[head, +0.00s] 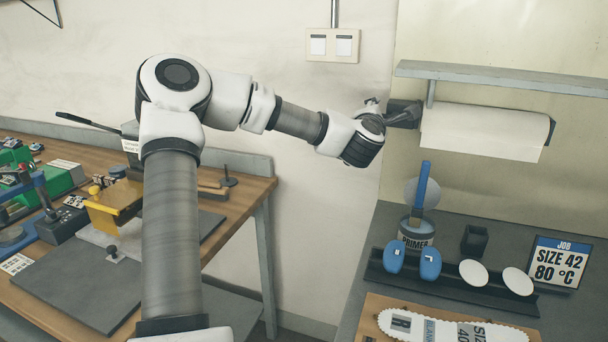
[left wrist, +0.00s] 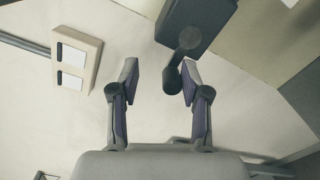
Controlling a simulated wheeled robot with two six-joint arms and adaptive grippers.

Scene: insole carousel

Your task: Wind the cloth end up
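The white cloth roll (head: 480,130) hangs on the wall under a grey shelf, with a short end hanging at its lower edge. A dark block (head: 405,110) is at its left end; in the left wrist view, the dark block (left wrist: 208,14) carries a short crank with a round knob (left wrist: 173,80). My left gripper (head: 378,112) is beside this end of the roll. In the left wrist view the fingers (left wrist: 160,78) are apart, and the knob appears between them, close to the right finger. I cannot tell whether they touch. My right gripper is not in view.
The grey shelf (head: 500,78) juts out above the roll. Below are a primer pot (head: 416,232), a dark rack (head: 450,285) with blue and white pads, and a job sign (head: 560,262). A wall switch plate (head: 333,45) is left of the roll. A wooden bench (head: 240,215) stands left.

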